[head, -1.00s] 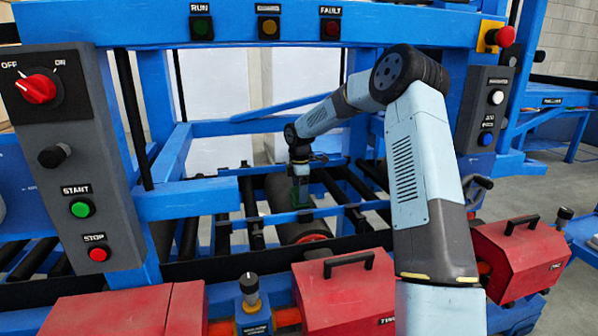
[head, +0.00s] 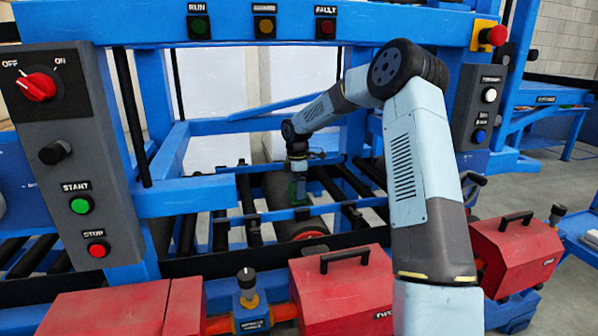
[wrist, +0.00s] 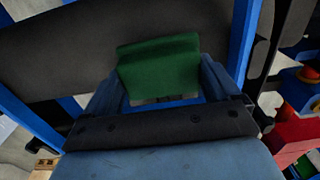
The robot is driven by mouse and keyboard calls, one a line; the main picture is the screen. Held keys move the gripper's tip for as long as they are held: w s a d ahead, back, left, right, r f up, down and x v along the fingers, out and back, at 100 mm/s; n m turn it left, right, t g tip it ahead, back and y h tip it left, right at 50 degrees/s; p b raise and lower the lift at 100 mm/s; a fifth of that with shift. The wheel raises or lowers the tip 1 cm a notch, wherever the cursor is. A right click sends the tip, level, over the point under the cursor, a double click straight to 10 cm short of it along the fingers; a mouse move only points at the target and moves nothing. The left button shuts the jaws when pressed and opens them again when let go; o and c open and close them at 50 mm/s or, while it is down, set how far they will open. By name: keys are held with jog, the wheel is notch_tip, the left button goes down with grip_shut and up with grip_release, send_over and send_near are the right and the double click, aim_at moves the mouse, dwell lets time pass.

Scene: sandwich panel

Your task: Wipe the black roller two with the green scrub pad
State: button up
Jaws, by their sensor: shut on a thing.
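The green scrub pad (wrist: 160,65) is between the two fingers of my gripper (wrist: 160,80), which is shut on it. In the head view the pad (head: 298,188) is small and dark under my gripper (head: 298,182), which points down inside the blue frame. A thick black roller (head: 276,192) lies just beneath and beside the pad, running away from the camera. In the wrist view the roller (wrist: 60,50) fills the area behind the pad. I cannot tell whether pad and roller touch. No number on the roller is readable.
Thinner dark rollers (head: 253,215) lie alongside, with blue frame rails (head: 240,222) crossing near my gripper. A grey control box (head: 75,150) stands at left, another (head: 480,110) at right. Red covers (head: 345,285) line the front.

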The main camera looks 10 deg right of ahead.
jog(key=shift+s+r, duration=0.1)
jog(key=shift+r, duration=0.6)
jog(key=shift+a+r, duration=0.1)
jog(key=shift+r, duration=2.5)
